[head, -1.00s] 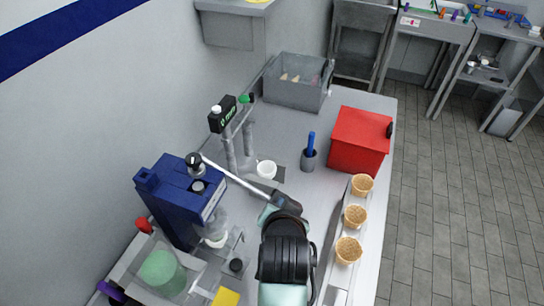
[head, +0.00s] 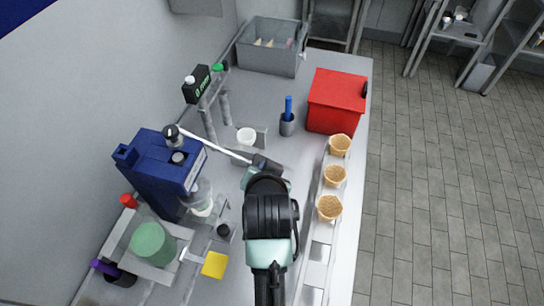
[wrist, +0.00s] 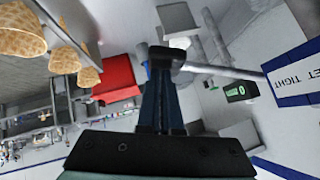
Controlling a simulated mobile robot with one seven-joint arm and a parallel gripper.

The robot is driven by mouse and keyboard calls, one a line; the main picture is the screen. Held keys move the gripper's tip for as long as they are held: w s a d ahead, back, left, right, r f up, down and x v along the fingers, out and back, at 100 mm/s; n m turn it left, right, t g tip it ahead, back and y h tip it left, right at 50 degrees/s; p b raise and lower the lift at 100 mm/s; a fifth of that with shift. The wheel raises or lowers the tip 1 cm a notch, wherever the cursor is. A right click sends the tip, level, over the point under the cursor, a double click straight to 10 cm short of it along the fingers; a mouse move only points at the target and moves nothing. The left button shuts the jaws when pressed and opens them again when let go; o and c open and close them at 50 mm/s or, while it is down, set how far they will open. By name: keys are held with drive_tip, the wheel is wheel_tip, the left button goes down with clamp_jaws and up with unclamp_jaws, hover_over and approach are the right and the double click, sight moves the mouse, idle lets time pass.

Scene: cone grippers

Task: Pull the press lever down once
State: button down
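The press (head: 160,170) is a dark blue machine on the left side of the counter in the head view. Its lever (head: 220,152) is a pale metal rod running from the pivot near the press top out to the right, ending in a dark handle (head: 266,164). My gripper (head: 258,173) is at that handle.
A red box (head: 335,102), a grey cup with a blue tool (head: 287,124) and a white cup (head: 246,135) stand beyond my gripper. Several cones (head: 335,176) stand in a rack to the right. A green container (head: 153,244) and a yellow block (head: 214,265) are nearer, left.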

drive_tip(key=w+d+r+v, duration=0.1)
drive_tip(key=v, duration=1.1)
drive_tip(key=shift+d+b, duration=0.35)
idle(0.4)
drive_tip(key=w+r+n+t, duration=0.1)
drive_tip(key=w+r+t, duration=0.15)
drive_tip(key=r, duration=0.65)
drive_tip(key=w+r+n+t, duration=0.1)
drive_tip(key=r+t, duration=0.3)
drive_tip(key=r, duration=0.5)
drive_tip(key=w+r+n+t, duration=0.1)
drive_tip(key=w+r+t, duration=0.15)
drive_tip(key=r, duration=0.55)
drive_tip(key=s+r+n+t, duration=0.1)
drive_tip(key=s+r+t, duration=0.3)
drive_tip(key=r, duration=0.6)
drive_tip(key=s+a+r+n+t, duration=0.1)
drive_tip(key=s+r+t, duration=0.3)
drive_tip(key=r, duration=0.7)
drive_tip(key=shift+s+r+t, duration=0.2)
drive_tip(key=shift+s+t, duration=0.2)
drive_tip(key=shift+s, duration=0.6)
